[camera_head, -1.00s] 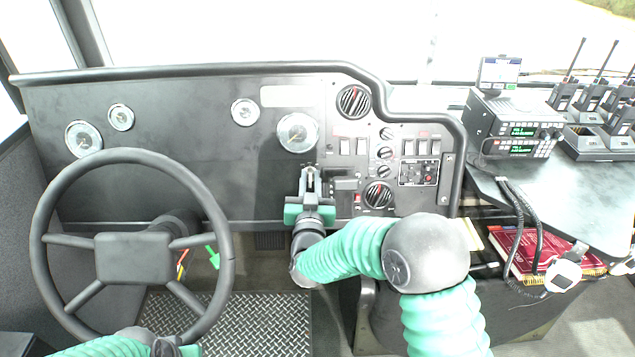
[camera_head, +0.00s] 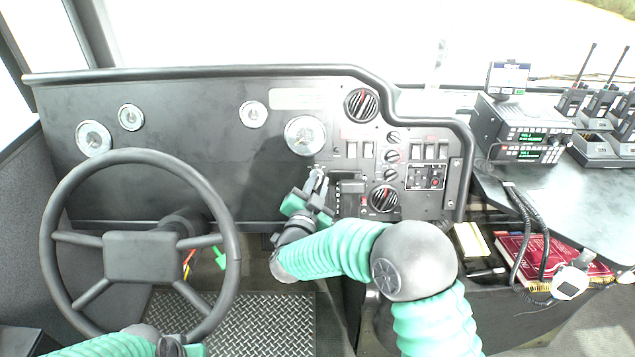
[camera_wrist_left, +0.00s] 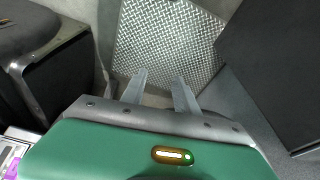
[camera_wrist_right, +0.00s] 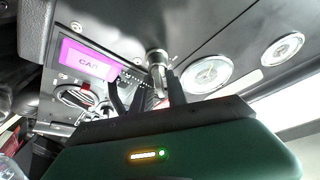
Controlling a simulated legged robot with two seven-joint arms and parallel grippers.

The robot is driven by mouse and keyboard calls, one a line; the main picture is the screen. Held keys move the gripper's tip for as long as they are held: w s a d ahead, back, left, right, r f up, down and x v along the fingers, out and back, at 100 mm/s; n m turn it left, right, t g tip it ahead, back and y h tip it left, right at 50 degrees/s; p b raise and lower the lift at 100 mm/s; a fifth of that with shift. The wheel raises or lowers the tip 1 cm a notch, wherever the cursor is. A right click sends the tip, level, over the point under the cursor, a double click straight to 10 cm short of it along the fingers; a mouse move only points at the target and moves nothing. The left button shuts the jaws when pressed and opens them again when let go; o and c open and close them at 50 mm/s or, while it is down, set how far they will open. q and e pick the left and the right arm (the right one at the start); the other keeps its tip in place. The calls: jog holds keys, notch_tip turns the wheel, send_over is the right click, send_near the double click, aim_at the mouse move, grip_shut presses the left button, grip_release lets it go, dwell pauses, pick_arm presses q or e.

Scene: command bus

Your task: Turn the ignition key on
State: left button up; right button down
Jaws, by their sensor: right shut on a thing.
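My right gripper (camera_head: 319,180) is at the dash panel, below the large round gauge and left of the switches. In the right wrist view my right gripper (camera_wrist_right: 148,88) has its dark fingers closed around the ignition key at a silver cylindrical ignition switch (camera_wrist_right: 157,58). The key itself is mostly hidden between the fingers. The gripper is tilted, its tips leaning right in the head view. My left gripper (camera_wrist_left: 160,82) is open and empty above the floor, its two fingers apart in the left wrist view.
The steering wheel (camera_head: 139,153) stands at the left. The dash panel (camera_head: 230,190) holds gauges, vents and switches. A purple display (camera_wrist_right: 88,62) sits beside the ignition switch. A radio (camera_head: 520,130) and a red book (camera_head: 540,250) are at the right. A diamond-plate floor (camera_wrist_left: 168,42) lies below.

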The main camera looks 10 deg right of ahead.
jog(key=shift+s+a+f, duration=0.1)
jog(key=shift+a+f, duration=0.05)
jog(key=shift+f, duration=0.3)
jog(key=c, duration=1.6)
grip_release()
jog(key=shift+o, duration=0.2)
jog(key=shift+r, duration=0.25)
jog(key=p+v, duration=0.3)
jog(key=v, duration=1.3)
jog(key=shift+s+a, duration=0.2)
jog(key=shift+s, duration=0.1)
jog(key=shift+w, duration=0.1)
